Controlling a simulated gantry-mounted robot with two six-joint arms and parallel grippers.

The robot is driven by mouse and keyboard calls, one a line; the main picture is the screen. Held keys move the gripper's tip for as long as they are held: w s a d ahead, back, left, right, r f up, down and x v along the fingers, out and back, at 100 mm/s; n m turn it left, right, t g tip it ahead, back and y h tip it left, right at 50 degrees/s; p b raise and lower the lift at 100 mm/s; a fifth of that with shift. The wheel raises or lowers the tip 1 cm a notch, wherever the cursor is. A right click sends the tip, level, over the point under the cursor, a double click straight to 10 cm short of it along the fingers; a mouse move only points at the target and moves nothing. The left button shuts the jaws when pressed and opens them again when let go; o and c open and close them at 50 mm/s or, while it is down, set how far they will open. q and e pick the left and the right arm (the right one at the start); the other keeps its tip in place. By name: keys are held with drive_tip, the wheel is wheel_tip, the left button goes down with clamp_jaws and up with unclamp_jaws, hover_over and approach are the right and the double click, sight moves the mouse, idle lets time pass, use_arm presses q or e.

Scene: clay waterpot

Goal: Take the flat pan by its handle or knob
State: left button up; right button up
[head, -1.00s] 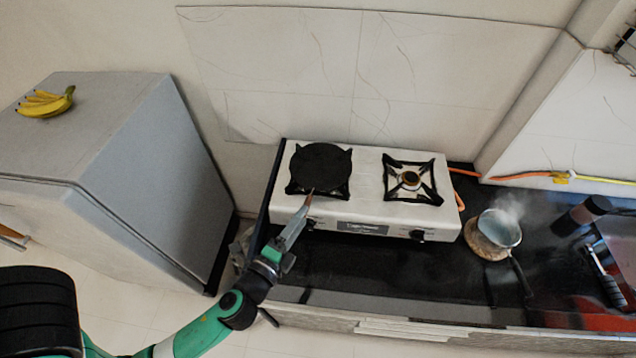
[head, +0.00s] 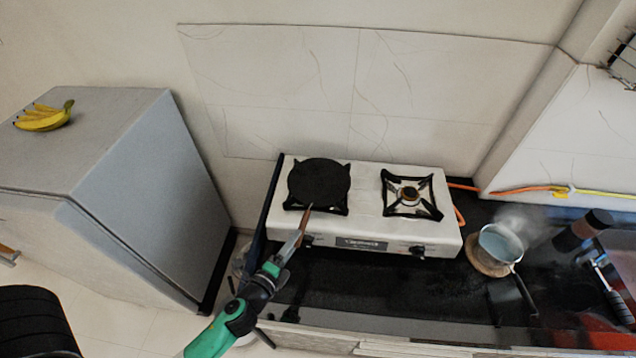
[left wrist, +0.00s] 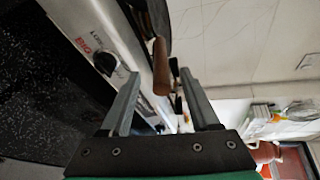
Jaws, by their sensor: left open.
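The flat pan (head: 319,181) is a flat black disc lying on the left burner of the white stove. Its brown handle (left wrist: 161,68) points toward the camera in the left wrist view, with part of the black pan (left wrist: 160,14) behind it. My left gripper (head: 292,243) reaches up from the front to the pan's near side. In the left wrist view my left gripper (left wrist: 160,82) is open, its two grey fingers on either side of the handle's end. I cannot tell whether either finger touches the handle. My right gripper is not in view.
The white stove (head: 390,232) has an empty right burner (head: 410,195). A steaming pot (head: 499,243) stands on a round wooden board at right. A grey fridge (head: 130,190) with bananas (head: 43,117) on top stands at left. The black counter in front of the stove is mostly clear.

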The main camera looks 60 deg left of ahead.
use_arm(q)
drive_tip(key=x, duration=0.4)
drive_tip(key=shift+w+a, duration=0.15)
drive_tip(key=shift+a, duration=0.15)
drive_tip(key=shift+c, duration=0.2)
clamp_jaws()
idle(0.8)
drive_tip(key=shift+r, duration=0.3)
